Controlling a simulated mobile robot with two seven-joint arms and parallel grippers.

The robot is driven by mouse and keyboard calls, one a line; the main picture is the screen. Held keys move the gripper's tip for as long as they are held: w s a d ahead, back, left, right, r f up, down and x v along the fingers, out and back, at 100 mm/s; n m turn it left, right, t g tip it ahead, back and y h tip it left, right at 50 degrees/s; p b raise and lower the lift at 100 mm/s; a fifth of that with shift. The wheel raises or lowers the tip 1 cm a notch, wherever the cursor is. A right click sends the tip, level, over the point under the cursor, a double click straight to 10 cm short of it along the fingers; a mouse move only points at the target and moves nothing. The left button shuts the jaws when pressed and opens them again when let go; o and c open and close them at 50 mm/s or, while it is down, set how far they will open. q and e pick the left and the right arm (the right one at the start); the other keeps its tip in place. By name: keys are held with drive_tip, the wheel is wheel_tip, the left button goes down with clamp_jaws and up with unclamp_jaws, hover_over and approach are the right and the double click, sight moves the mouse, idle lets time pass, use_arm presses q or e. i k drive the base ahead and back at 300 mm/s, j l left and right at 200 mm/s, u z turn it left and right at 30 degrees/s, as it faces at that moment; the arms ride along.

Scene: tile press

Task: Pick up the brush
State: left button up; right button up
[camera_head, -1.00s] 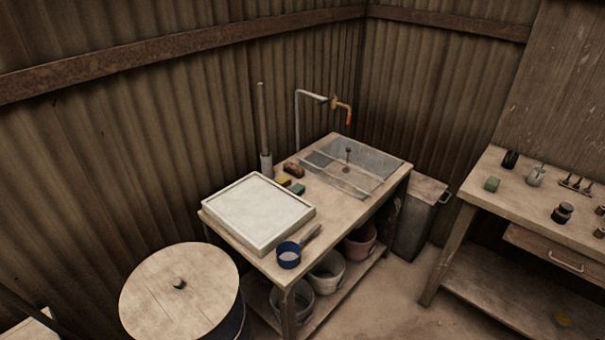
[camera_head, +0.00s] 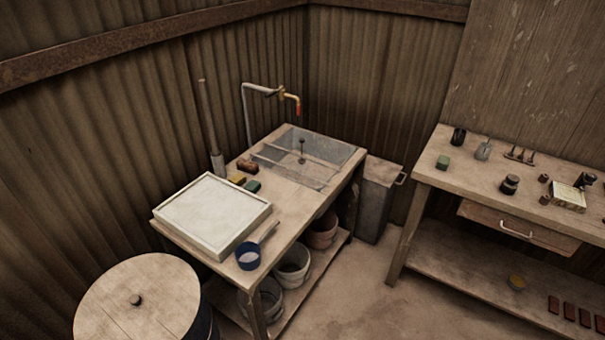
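No gripper of mine shows in the head view. I cannot tell for sure which thing is the brush. A small reddish-brown block (camera_head: 247,165), perhaps a scrubbing brush, lies on the sink table near its back edge. A yellow block (camera_head: 236,180) and a green block (camera_head: 252,187) lie just in front of it. Small upright dark items (camera_head: 520,154) stand on the right bench, too small to make out.
The sink table (camera_head: 293,224) carries a white framed tray (camera_head: 214,240) and a metal sink (camera_head: 322,160). A lidded barrel (camera_head: 150,300) stands at the front left. The right bench (camera_head: 456,188) holds jars and a box. Floor (camera_head: 365,300) between them is free.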

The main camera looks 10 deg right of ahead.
sight(251, 168)
drive_tip(key=l+u, duration=0.15)
drive_tip(key=u, duration=0.3)
drive_tip(key=i+l+u, duration=0.1)
drive_tip(key=u, duration=0.35)
drive_tip(key=l+u, duration=0.2)
drive_tip(key=u, duration=0.2)
drive_tip(key=l+u, duration=0.2)
drive_tip(key=l, duration=0.15)
drive_tip(key=k+l+u, duration=0.25)
drive_tip(key=l+u, duration=0.2)
drive_tip(key=l, duration=0.25)
drive_tip(key=l+u, duration=0.15)
drive_tip(key=l, duration=1)
drive_tip(key=i+l, duration=0.45)
drive_tip(key=l, duration=0.2)
